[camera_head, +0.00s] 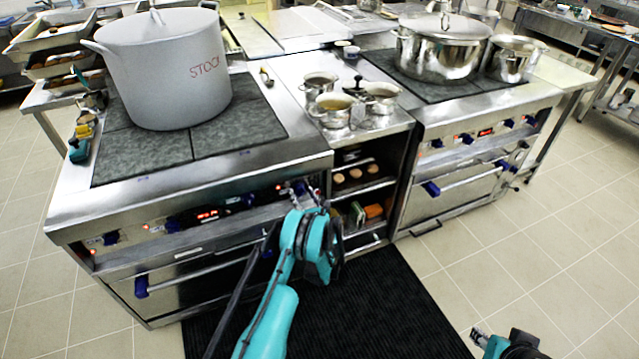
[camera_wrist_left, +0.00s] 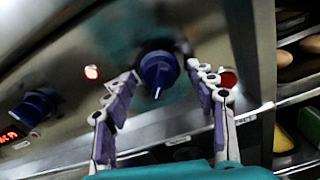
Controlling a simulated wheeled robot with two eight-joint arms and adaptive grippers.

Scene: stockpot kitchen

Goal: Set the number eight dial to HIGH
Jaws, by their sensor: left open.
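A blue dial (camera_wrist_left: 158,72) with a white pointer line sits on the metal front panel in the left wrist view. Its pointer points roughly downward in that picture. My left gripper (camera_wrist_left: 166,82) is open, with one finger on each side of this dial; I cannot tell whether they touch it. In the head view my left gripper (camera_head: 305,195) is at the right end of the left range's panel and hides most of that dial. No dial number or HIGH mark is readable. My right gripper (camera_head: 480,338) shows only partly at the bottom edge.
Another blue dial (camera_wrist_left: 36,106) sits left of the gripped area, near a red display (camera_wrist_left: 12,134). A red light (camera_wrist_left: 228,79) is by the right finger. The oven handle (camera_head: 200,270) runs below the panel. A large STOCK pot (camera_head: 165,75) stands on the left range.

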